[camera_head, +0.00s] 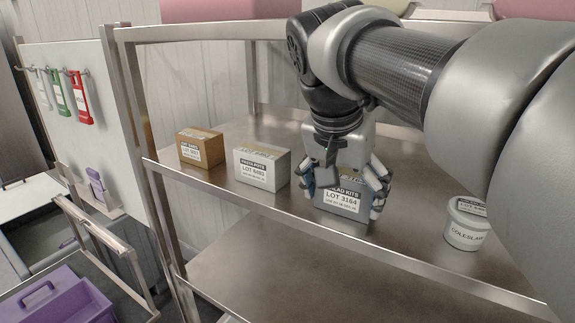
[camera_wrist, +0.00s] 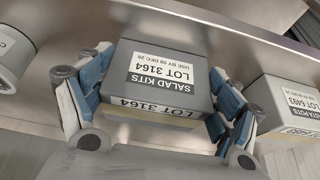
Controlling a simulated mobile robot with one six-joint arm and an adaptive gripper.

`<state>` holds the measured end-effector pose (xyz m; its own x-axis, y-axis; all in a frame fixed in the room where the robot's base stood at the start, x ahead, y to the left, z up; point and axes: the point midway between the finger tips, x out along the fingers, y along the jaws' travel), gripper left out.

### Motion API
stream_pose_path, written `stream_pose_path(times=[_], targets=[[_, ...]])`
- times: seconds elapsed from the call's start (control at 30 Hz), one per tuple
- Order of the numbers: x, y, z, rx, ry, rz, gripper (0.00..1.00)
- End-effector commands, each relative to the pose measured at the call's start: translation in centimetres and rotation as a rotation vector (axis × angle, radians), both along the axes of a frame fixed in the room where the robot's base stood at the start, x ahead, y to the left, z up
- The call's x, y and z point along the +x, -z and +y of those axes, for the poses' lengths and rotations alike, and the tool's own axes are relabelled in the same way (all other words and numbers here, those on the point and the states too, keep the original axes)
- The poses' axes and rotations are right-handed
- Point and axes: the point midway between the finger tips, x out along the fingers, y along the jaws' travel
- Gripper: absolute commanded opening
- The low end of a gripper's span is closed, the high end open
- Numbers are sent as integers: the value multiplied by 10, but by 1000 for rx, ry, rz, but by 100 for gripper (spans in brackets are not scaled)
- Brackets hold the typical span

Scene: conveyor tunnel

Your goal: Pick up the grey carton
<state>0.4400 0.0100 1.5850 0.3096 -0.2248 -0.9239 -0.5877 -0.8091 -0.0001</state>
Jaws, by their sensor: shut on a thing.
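The grey carton (camera_head: 342,202) stands on the metal shelf, with a white label reading LOT 3164 and SALAD KITS. In the wrist view the carton (camera_wrist: 160,76) fills the space between the fingers. My gripper (camera_head: 347,188) is shut on it, with blue-padded fingers against its left and right sides. In the wrist view my gripper (camera_wrist: 158,105) has a finger on each side of the carton. My wrist hides part of the carton's top and back. I cannot tell whether its base touches the shelf.
A pale carton (camera_head: 262,168) marked LOT 6493 stands close to the left, with a brown carton (camera_head: 200,148) beyond it. A white coleslaw tub (camera_head: 466,222) stands to the right. The shelf's metal front rail (camera_head: 275,208) runs along the edge. A purple crate (camera_head: 60,300) sits lower left.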

Motion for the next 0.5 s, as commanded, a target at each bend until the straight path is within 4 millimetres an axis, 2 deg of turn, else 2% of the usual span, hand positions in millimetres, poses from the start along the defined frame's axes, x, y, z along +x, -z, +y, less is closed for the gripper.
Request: stream_pose_path(times=[0.4,0.5], targets=[[1,-7,0,1,0,-3,53],[-9,-6,7,0,-3,-1,53]])
